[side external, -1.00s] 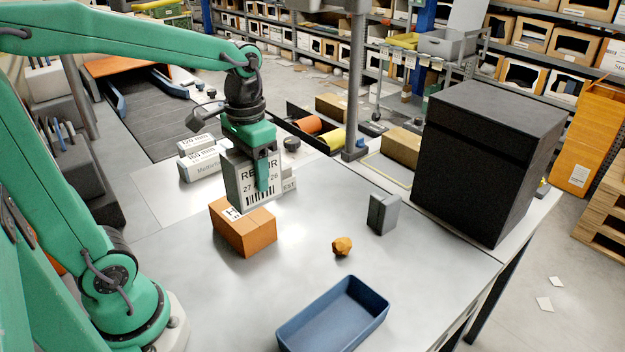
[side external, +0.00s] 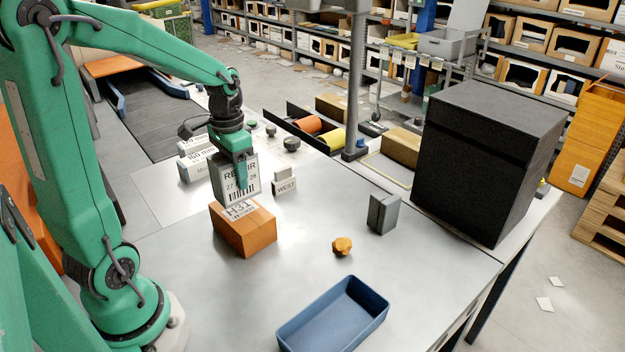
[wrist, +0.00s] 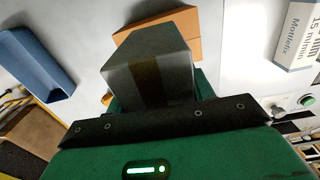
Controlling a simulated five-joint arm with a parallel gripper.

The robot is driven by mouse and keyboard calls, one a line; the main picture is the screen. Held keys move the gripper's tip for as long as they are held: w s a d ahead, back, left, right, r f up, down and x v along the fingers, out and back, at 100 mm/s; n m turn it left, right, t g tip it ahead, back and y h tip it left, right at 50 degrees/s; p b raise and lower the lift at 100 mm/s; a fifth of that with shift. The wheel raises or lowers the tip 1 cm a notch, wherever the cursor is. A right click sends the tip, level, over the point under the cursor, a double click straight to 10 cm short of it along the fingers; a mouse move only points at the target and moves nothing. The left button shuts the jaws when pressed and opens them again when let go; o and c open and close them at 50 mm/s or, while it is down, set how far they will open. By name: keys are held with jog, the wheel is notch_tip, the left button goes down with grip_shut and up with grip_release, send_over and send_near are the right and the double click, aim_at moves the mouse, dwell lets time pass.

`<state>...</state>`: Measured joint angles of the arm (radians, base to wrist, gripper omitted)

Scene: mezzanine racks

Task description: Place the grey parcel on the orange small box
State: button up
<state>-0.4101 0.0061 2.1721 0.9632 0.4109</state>
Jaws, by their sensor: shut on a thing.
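The grey parcel (side external: 230,174), with a printed label and barcode on its side, is upright in my gripper (side external: 241,178). My gripper is shut on it. In the side view the parcel's lower edge is at the back of the orange small box's top. I cannot tell whether they touch. The orange small box (side external: 252,236) lies on the grey table with a white label on top. In the wrist view the parcel (wrist: 150,72) hides part of the orange box (wrist: 178,24).
A blue tray (side external: 334,318), a small orange-brown lump (side external: 342,246) and a dark grey block (side external: 383,213) are on the table to the right. A big black box (side external: 490,165) stands behind them. White cartons (side external: 199,163) and a WEST sign (side external: 286,186) are behind the orange box.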

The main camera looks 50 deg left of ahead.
jog(key=shift+f, duration=2)
jog(key=shift+f, duration=0.15)
jog(key=o, duration=1.2)
notch_tip(320, 180, up, 12)
jog(key=shift+r, duration=0.15)
